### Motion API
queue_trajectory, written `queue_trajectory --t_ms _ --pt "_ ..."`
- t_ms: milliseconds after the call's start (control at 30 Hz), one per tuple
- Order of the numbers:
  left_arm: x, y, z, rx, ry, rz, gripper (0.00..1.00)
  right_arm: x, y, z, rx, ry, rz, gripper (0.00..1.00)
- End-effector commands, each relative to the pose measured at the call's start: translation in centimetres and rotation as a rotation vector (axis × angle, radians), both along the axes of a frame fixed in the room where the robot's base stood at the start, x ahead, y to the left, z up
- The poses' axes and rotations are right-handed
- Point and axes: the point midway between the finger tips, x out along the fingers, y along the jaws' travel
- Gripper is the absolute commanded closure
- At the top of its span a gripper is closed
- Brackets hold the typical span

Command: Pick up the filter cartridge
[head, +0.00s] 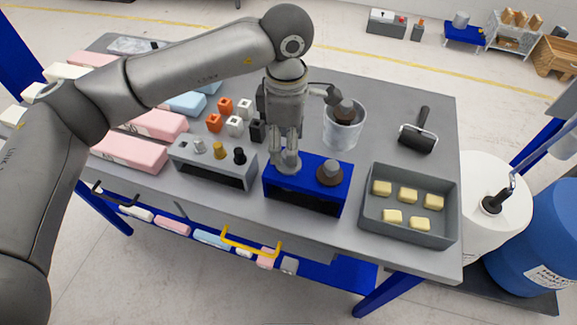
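A blue box-shaped holder (315,193) stands near the front of the table. A round grey-brown piece (330,173) sits in its top at the right; it may be a filter cartridge, but I cannot tell for sure. My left gripper (287,165) points down over the left part of the holder. Its fingers hide that spot, so I cannot tell whether they are around a piece. A similar dark-topped piece (345,112) shows in the translucent bucket (341,135) behind. My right gripper is out of view.
A grey block with white, gold and black knobs (213,165) stands left of the holder. A grey tray (408,233) with several yellow pieces is at the right. Small orange, white and black blocks (235,126) and a black roller (418,135) lie farther back.

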Motion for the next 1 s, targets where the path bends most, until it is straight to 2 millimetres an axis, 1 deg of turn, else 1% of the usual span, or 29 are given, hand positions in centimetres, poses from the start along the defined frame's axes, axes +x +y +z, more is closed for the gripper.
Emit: queue_trajectory --t_ms 33,100,200,233,367,533,567,700,900,967,1000 --pt "-0.1 -0.1 -0.4 0.001 0.006 0.0 0.47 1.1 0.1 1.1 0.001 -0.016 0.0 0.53" --pt "0.1 -0.3 -1.3 0.0 0.006 0.0 0.47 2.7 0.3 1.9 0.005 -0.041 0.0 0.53" --pt "0.1 -0.3 -2.9 0.0 0.005 -0.001 0.47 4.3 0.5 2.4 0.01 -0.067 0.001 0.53" --pt "0.1 -0.3 -3.3 0.0 0.004 -0.001 0.47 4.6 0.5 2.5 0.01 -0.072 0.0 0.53" --pt "0.2 -0.3 -4.0 -0.001 0.002 -0.001 0.47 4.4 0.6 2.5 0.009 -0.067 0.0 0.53" --pt "0.2 -0.3 -4.1 -0.001 0.001 -0.001 0.47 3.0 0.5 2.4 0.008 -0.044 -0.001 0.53" --pt "0.2 -0.3 -4.1 -0.001 0.001 -0.001 0.49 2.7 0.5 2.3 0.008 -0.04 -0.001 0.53" --pt "0.2 -0.3 -4.1 -0.002 0.001 -0.001 0.67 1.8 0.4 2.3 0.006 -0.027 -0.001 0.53" --pt "0.2 -0.3 -4.1 -0.002 0.001 -0.001 0.92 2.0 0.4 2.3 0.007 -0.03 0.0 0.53" --pt "0.2 -0.3 -4.1 -0.002 0.001 -0.001 1.0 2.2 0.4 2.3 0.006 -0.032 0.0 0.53" --pt "0.2 -0.3 -4.1 -0.002 0.001 -0.001 1.0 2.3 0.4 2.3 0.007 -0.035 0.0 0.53"
